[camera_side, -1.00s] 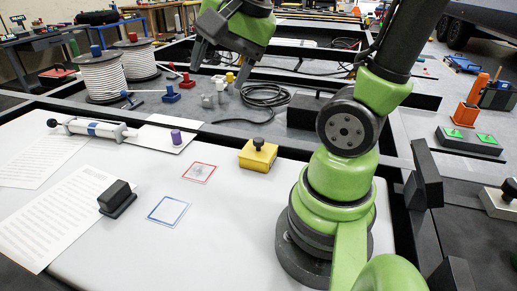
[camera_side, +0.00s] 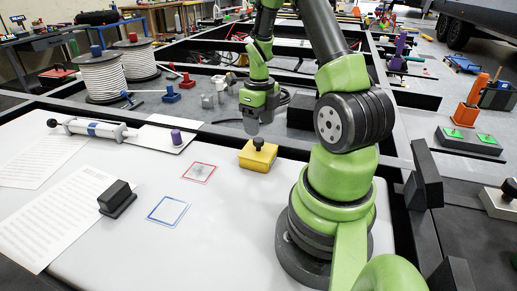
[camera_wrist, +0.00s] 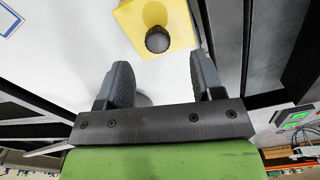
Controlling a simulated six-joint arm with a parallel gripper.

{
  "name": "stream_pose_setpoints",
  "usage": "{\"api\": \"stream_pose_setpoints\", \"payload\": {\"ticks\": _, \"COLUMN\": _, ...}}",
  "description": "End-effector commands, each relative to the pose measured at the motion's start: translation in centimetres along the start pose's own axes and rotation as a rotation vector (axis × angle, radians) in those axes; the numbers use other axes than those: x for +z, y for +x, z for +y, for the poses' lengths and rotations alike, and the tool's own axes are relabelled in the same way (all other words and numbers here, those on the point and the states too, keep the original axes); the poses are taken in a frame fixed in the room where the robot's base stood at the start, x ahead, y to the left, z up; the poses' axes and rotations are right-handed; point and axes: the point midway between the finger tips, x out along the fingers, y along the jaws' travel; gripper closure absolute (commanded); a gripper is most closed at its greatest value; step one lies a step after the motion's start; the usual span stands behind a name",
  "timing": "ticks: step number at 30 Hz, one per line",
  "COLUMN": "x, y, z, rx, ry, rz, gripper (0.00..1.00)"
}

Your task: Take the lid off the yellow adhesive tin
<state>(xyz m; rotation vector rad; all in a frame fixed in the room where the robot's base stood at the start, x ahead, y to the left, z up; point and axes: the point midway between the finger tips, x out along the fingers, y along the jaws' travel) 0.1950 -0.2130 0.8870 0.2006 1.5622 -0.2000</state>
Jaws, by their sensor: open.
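The yellow adhesive tin (camera_side: 258,158) stands on the white work surface, left of my arm's base. Its lid carries a dark round knob (camera_side: 258,143), and the lid is on the tin. In the wrist view the yellow tin (camera_wrist: 178,14) and its knob (camera_wrist: 158,40) show at the top, just beyond my fingertips. My gripper (camera_side: 252,128) hangs pointing down above and slightly behind the tin, apart from it. In the wrist view my gripper (camera_wrist: 162,70) is open, with nothing between its fingers.
A red-outlined square (camera_side: 199,172) and a blue-outlined square (camera_side: 168,211) are marked left of the tin. Black chassis rails run behind.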

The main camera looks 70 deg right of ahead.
Motion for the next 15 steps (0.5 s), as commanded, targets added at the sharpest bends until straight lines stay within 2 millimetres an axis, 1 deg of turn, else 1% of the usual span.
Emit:
{"api": "stream_pose_setpoints", "payload": {"ticks": 5, "x": 0.0, "y": 1.5, "z": 0.1, "rx": 0.002, "ry": -0.003, "rz": 0.003, "gripper": 0.39}}
{"api": "stream_pose_setpoints", "payload": {"ticks": 9, "x": 0.1, "y": 3.7, "z": 0.3, "rx": 0.003, "ry": -0.004, "rz": 0.004, "gripper": 0.39}}
{"api": "stream_pose_setpoints", "payload": {"ticks": 12, "x": 0.1, "y": 5.0, "z": 0.3, "rx": 0.002, "ry": -0.002, "rz": 0.002, "gripper": 0.39}}
{"api": "stream_pose_setpoints", "payload": {"ticks": 15, "x": 0.1, "y": 5.6, "z": 0.3, "rx": 0.001, "ry": -0.002, "rz": 0.001, "gripper": 0.39}}
